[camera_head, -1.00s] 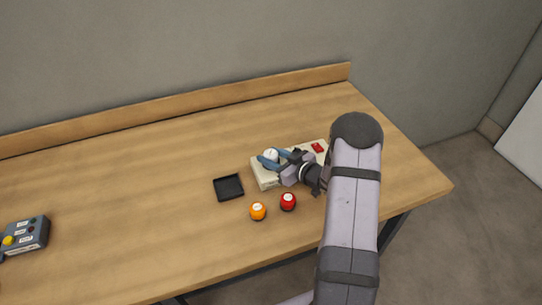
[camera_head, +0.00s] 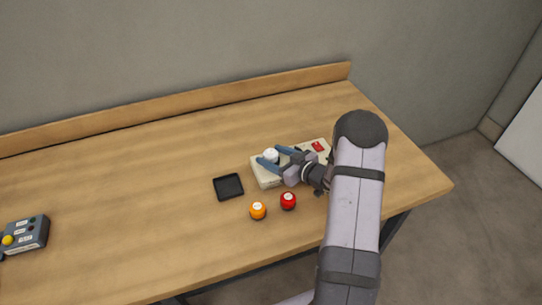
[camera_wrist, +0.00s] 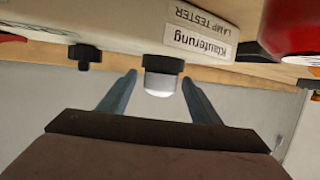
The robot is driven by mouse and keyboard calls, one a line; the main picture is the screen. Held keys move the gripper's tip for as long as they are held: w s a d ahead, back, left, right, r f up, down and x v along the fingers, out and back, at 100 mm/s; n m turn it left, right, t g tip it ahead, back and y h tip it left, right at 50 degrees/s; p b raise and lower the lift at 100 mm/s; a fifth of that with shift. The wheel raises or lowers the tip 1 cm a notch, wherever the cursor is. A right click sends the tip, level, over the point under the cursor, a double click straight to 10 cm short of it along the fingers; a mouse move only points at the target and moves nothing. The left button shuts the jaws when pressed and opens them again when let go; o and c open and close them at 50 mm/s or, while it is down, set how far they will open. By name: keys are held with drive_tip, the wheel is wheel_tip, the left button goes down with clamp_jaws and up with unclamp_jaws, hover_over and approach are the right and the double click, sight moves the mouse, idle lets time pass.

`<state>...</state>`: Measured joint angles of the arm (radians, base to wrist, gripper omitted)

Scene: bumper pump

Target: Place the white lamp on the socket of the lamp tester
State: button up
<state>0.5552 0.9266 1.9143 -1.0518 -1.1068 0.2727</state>
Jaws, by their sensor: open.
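The white lamp (camera_head: 271,155) stands upright at the left end of the cream lamp tester (camera_head: 268,180). In the wrist view, which is upside down, its white dome (camera_wrist: 159,84) meets a black base against the tester's face (camera_wrist: 135,25); whether this base is the socket or part of the lamp I cannot tell. My gripper (camera_head: 270,156) is open, with one blue finger on each side of the lamp. In the wrist view the fingers (camera_wrist: 159,77) show gaps on both sides of the dome.
An orange lamp (camera_head: 258,211) and a red lamp (camera_head: 288,201) stand in front of the tester. A black tray (camera_head: 228,187) lies to its left. A grey button box (camera_head: 26,234) is at the far left. The table between is clear.

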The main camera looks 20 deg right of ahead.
drive_tip(key=s+d+r+m+g+h+b, duration=0.1)
drive_tip(key=s+d+r+g+h+b, duration=0.1)
drive_tip(key=s+d+h, duration=0.45)
drive_tip(key=s+a+g, duration=0.1)
drive_tip(key=s, duration=0.2)
drive_tip(key=s+a+m+g, duration=0.1)
drive_tip(key=s+a+g, duration=0.1)
drive_tip(key=s, duration=0.1)
drive_tip(key=s+a+m+g+h, duration=0.1)
drive_tip(key=s+a+g, duration=0.1)
drive_tip(key=shift+s+a+f, duration=0.15)
drive_tip(key=shift+s+f, duration=0.05)
drive_tip(key=shift+s, duration=0.2)
drive_tip(key=s+a+g+y, duration=0.1)
drive_tip(key=s+a+g, duration=0.2)
drive_tip(key=s+a, duration=0.3)
drive_tip(key=s+a+m+g, duration=0.1)
drive_tip(key=s+a+g, duration=0.2)
drive_tip(key=s+a, duration=0.3)
drive_tip(key=s, duration=0.5)
drive_tip(key=shift+s+r+m+y, duration=0.25)
drive_tip(key=shift+r+m+y, duration=0.05)
drive_tip(key=shift+y, duration=0.05)
drive_tip(key=shift+f, duration=0.1)
wheel_tip(320, 180, down, 11)
drive_tip(key=b, duration=1.1)
drive_tip(key=shift+f+b, duration=0.2)
drive_tip(key=shift+b, duration=0.1)
